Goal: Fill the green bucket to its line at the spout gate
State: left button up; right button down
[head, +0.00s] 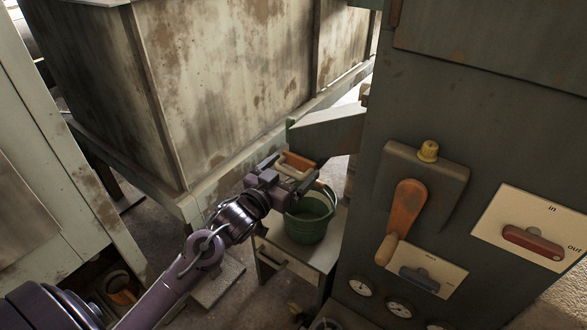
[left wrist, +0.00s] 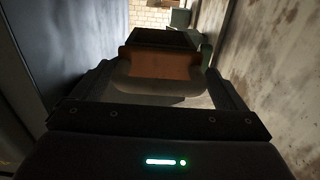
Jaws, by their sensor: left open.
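The green bucket (head: 308,222) stands upright on a small pale stand under the spout (head: 326,131); its fill line and any contents cannot be made out. An orange-brown gate piece (head: 297,160) with a pale edge is at the spout's lower end, above the bucket. My left gripper (head: 297,175) is open at the gate piece, over the bucket's upper left rim. In the left wrist view the orange-brown piece (left wrist: 162,66) lies between the spread fingers (left wrist: 160,75); contact cannot be told. My right gripper is not in view.
The pale stand (head: 295,258) is by a dark machine cabinet (head: 450,110) with an orange lever (head: 405,207), a red in/out handle (head: 532,242) and gauges. A large stained bin (head: 225,80) fills the back left. A pale cabinet (head: 45,150) is at far left.

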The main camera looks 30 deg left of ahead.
pick_arm(q)
jog(key=shift+w+d, duration=0.1)
jog(key=shift+w, duration=0.45)
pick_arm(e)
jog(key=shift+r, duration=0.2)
pick_arm(q)
jog(key=c, duration=1)
jog(key=shift+c, duration=0.2)
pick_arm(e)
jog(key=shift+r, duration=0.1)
pick_arm(q)
jog(key=shift+s+p, duration=0.95)
jog(key=shift+s, duration=0.15)
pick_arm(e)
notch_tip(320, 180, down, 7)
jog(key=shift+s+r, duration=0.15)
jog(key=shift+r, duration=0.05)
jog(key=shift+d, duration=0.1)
pick_arm(q)
jog(key=o, duration=1)
jog(key=shift+o, duration=0.2)
